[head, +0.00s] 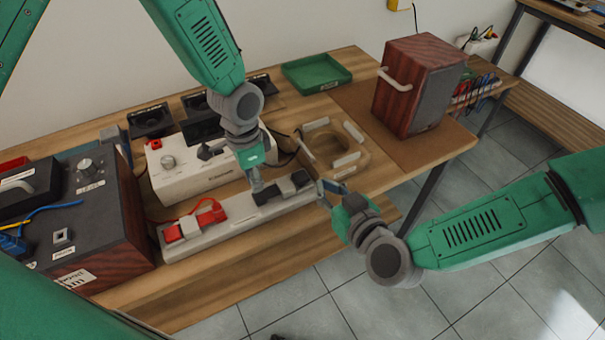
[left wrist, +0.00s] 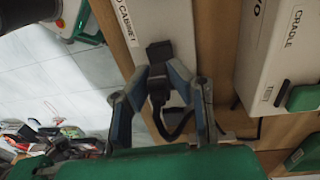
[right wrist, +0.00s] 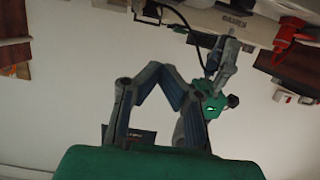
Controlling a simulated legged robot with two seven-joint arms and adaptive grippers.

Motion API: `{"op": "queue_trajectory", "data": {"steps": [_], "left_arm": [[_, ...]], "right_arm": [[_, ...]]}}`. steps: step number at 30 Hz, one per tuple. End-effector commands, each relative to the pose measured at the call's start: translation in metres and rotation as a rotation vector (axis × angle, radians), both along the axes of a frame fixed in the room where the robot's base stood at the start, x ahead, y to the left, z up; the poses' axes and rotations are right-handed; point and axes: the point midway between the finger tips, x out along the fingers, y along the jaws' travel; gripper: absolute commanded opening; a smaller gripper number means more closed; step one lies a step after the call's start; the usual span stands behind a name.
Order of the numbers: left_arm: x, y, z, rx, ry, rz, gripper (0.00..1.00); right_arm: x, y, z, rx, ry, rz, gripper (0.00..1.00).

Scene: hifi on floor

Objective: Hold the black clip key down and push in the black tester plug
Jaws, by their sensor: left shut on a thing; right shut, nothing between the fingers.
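The pale terminal strip (head: 235,220) lies along the table's front edge, with a black clip (head: 292,183) on its right half and a red clip (head: 195,225) on its left. My left gripper (head: 258,188) reaches down at the left end of the black clip. In the left wrist view its fingers (left wrist: 158,88) are shut on a black piece with a looped black cable (left wrist: 182,128), which looks like the tester plug. How far it sits in the clip is hidden. My right gripper (head: 323,188) is shut and empty, just off the strip's right end; its fingertips (right wrist: 160,72) meet.
A white box with a knob (head: 200,160) stands behind the strip. A dark wood-sided unit (head: 90,210) stands at left. A wooden fixture with pale pads (head: 362,160) lies behind the right gripper. A speaker cabinet (head: 415,85) and green tray (head: 317,73) stand farther back.

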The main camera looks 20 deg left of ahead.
Motion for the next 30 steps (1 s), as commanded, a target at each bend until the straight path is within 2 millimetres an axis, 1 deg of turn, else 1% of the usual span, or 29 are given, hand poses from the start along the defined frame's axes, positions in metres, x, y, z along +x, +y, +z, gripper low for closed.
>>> {"op": "queue_trajectory", "data": {"steps": [6, 11, 14, 21, 25, 26, 27, 30], "left_arm": [[0.0, 0.0, 0.0, -0.001, 0.001, 0.0, 0.0], [0.0, 0.002, -0.001, -0.002, 0.001, 0.0, 0.0], [0.0, 0.002, -0.001, -0.003, 0.0, 0.0, 0.0], [0.0, 0.002, -0.001, -0.003, 0.0, 0.0, 0.0], [0.0, 0.001, 0.0, -0.001, 0.0, -0.001, 0.0], [0.0, 0.0, 0.0, -0.001, -0.001, -0.001, 0.0], [0.0, 0.0, 0.0, 0.0, 0.0, -0.001, 0.0], [0.0, 0.0, 0.0, 0.0, 0.0, -0.001, 0.0]], "right_arm": [[0.0, 0.001, -0.001, -0.002, 0.003, 0.0, 0.0], [0.006, 0.01, -0.004, -0.003, 0.004, 0.0, 0.0], [0.016, 0.022, -0.008, -0.002, 0.004, -0.001, 0.0], [0.047, 0.058, -0.021, -0.002, 0.005, -0.002, 0.0], [0.062, 0.074, -0.026, -0.001, 0.005, -0.002, 0.0], [0.064, 0.076, -0.029, -0.001, 0.005, -0.002, 0.0], [0.063, 0.073, -0.039, -0.001, 0.009, -0.004, 0.0], [0.063, 0.073, -0.052, -0.002, 0.007, -0.002, 0.0]]}}
